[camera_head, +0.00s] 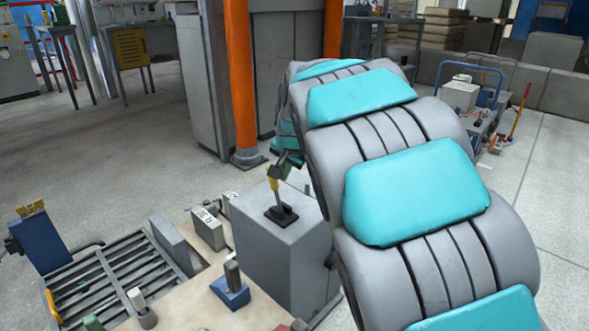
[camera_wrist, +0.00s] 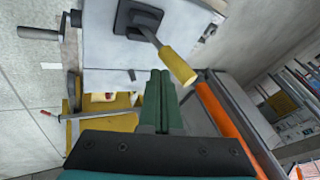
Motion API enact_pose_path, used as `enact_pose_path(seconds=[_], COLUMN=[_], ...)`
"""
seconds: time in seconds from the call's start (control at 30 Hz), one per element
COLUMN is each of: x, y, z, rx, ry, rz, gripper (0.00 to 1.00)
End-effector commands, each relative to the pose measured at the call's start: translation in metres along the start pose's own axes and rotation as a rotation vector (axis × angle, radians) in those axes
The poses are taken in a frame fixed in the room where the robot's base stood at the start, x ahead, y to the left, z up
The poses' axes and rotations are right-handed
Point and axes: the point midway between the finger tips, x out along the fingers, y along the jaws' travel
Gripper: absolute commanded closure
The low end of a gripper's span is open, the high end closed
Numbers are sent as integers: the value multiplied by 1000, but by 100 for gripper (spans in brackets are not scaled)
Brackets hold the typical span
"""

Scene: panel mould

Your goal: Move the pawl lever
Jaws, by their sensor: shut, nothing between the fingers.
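The pawl lever has a yellow grip (camera_head: 273,183) on a short metal rod, rising from a black base (camera_head: 281,214) on top of a grey box (camera_head: 285,245). In the wrist view the yellow grip (camera_wrist: 180,66) tilts down and right from its black base (camera_wrist: 130,18). My gripper (camera_wrist: 161,73) is shut and empty, its green fingers pressed together. The fingertips appear just left of and below the grip in the wrist view; I cannot tell whether they touch it. In the head view my arm covers the right of the box, and the fingers are hard to make out near the grip.
A slatted metal rack (camera_head: 115,275) and a blue block (camera_head: 230,288) lie left of and in front of the box. An orange post (camera_head: 241,75) stands behind it. A crank handle (camera_wrist: 40,33) sticks out at the left in the wrist view.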

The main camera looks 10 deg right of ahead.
Motion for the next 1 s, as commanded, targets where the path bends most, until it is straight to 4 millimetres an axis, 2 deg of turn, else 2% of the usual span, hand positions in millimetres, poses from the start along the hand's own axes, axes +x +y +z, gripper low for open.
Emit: enact_pose_path(seconds=[0.5, 1.0], x=[4, 17], y=[-8, -34], z=[-1, -7], rx=[-3, -59], ry=[-4, -73], rz=[12, 212], gripper=[100, 100])
